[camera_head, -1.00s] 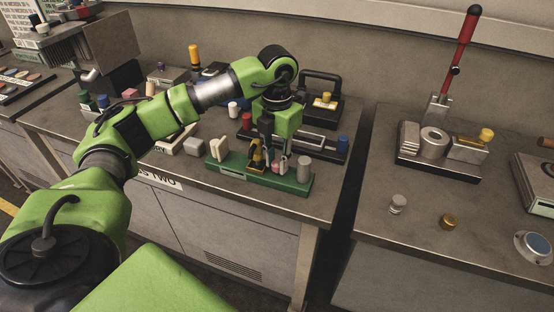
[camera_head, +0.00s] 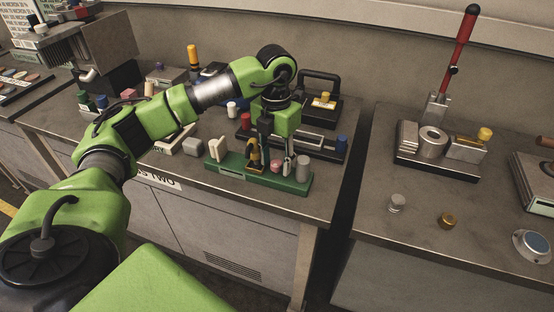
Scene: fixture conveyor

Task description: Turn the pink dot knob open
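A green fixture (camera_head: 233,172) sits near the front edge of the middle bench. It carries a cream upright block (camera_head: 216,149) at its left, a small pink knob (camera_head: 276,167) near its middle and a grey cylinder (camera_head: 303,168) at its right. My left gripper (camera_head: 270,162) points down over the fixture, its fingers on either side of the pink knob's area. The fingers look apart, and the knob shows low between them. I cannot tell whether they touch it. A dot on the knob is too small to make out. My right gripper is not in view.
Behind the fixture stands a dark rail with red and blue knobs (camera_head: 342,145). The right bench holds a red lever (camera_head: 460,55) and loose caps (camera_head: 397,203). A gap separates the benches.

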